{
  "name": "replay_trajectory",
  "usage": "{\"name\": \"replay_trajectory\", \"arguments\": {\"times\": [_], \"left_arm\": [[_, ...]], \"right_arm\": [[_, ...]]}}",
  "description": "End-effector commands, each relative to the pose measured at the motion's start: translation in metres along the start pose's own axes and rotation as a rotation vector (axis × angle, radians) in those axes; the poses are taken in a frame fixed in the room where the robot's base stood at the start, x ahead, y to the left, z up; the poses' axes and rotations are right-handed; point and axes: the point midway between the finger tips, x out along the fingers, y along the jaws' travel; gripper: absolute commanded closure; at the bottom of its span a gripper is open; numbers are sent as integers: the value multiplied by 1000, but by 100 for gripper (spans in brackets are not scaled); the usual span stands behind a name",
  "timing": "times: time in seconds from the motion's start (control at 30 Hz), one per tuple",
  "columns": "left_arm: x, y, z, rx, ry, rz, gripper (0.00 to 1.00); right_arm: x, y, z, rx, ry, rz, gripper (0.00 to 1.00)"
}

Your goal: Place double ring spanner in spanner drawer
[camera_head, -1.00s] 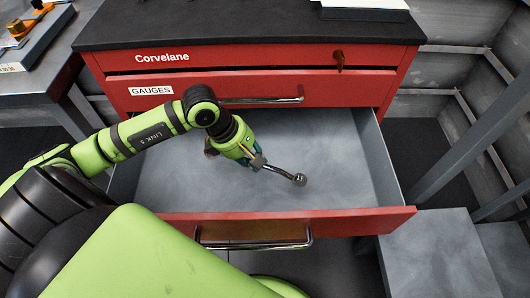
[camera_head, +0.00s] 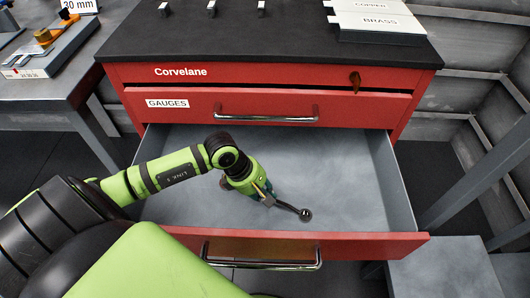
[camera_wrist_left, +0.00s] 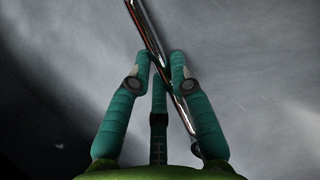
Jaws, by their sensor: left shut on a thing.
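The double ring spanner (camera_head: 289,207) is a shiny metal bar with a dark ring end, held inside the open drawer (camera_head: 330,170). My left gripper (camera_head: 264,194) is shut on the spanner; its ring end points to the lower right, near the drawer's red front. In the left wrist view the spanner (camera_wrist_left: 150,35) runs diagonally between the teal fingers of my left gripper (camera_wrist_left: 163,60), with the grey drawer floor (camera_wrist_left: 250,60) behind it. I cannot tell whether the spanner touches the floor. The drawer holds nothing else that I can see. My right gripper is not in view.
The red Corvelane cabinet (camera_head: 255,72) has a shut drawer labelled GAUGES (camera_head: 167,103) above the open one. A key (camera_head: 355,79) sticks out of the top panel. Grey labelled blocks (camera_head: 375,22) lie on its black top. A workbench (camera_head: 60,88) stands at left.

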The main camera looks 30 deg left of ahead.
Motion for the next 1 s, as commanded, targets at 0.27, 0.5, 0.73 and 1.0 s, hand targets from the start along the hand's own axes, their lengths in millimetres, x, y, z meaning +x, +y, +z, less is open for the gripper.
{"name": "replay_trajectory", "arguments": {"times": [0.27,0.5,0.73,1.0], "left_arm": [[0,0,0,0,0,0,55],[-1,0,1,0,0,0,55],[-35,0,0,5,5,0,55],[-92,0,0,3,5,-1,55]], "right_arm": [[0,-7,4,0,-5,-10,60],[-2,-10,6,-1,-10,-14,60],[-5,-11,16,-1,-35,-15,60],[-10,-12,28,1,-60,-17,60]]}}
